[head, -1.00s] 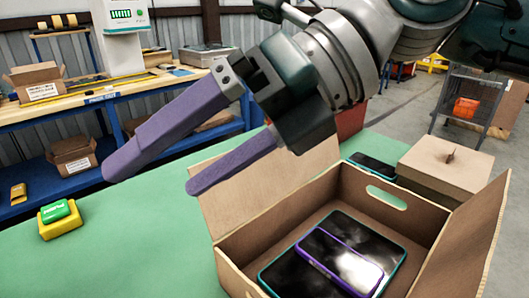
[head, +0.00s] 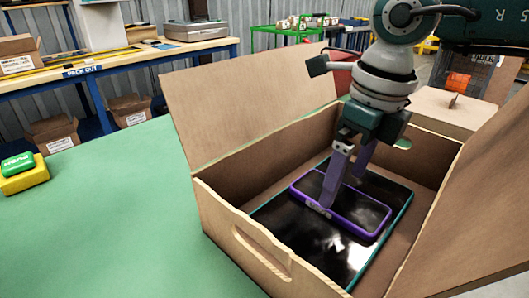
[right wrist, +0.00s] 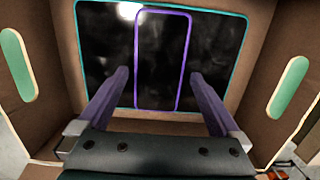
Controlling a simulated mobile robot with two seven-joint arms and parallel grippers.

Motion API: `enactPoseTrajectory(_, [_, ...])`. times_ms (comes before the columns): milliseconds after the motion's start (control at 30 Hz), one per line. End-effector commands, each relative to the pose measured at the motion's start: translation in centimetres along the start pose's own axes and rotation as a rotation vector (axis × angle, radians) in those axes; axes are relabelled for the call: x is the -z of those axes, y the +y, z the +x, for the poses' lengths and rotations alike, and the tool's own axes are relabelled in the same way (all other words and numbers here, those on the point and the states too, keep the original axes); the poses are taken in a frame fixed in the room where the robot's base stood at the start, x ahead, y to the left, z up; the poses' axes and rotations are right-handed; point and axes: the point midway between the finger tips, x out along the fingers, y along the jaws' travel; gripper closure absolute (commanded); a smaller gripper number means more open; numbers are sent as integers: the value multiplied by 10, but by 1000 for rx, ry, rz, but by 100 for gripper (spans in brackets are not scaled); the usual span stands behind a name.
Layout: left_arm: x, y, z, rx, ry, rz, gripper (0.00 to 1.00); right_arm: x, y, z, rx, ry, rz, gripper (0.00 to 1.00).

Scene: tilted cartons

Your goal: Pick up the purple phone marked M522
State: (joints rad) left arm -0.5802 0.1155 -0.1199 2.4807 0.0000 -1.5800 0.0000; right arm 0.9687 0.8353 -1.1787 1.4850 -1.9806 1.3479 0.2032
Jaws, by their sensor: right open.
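A phone with a purple edge and dark face (head: 362,214) lies flat on a larger teal-edged tablet (head: 296,240) inside an open brown carton (head: 222,219). The marking on its near edge is too small to read. In the right wrist view the purple phone (right wrist: 161,60) stands lengthwise between the fingers, on the tablet (right wrist: 105,60). My right gripper (head: 342,188) points down into the carton, open and empty. Its purple fingers (right wrist: 160,74) are on either side of the phone, with a gap to each edge. My left gripper is not in view.
The carton's flaps (head: 245,100) stand open on the left and right. A yellow and green block (head: 22,173) sits on the green table (head: 110,215). A closed brown box (head: 450,110) stands behind the carton.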

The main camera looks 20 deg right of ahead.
Motion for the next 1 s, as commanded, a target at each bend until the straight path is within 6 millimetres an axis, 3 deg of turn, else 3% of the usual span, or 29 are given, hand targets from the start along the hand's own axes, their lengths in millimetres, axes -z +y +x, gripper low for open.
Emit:
enactPoseTrajectory(167, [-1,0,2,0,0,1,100,1,1,24,-2,1,0,0])
enactPoseTrajectory(433, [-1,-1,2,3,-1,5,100,1,1,27,-2,-1,-1,0])
enactPoseTrajectory(1000, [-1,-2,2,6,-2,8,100,1,0,26,-2,-1,0,64])
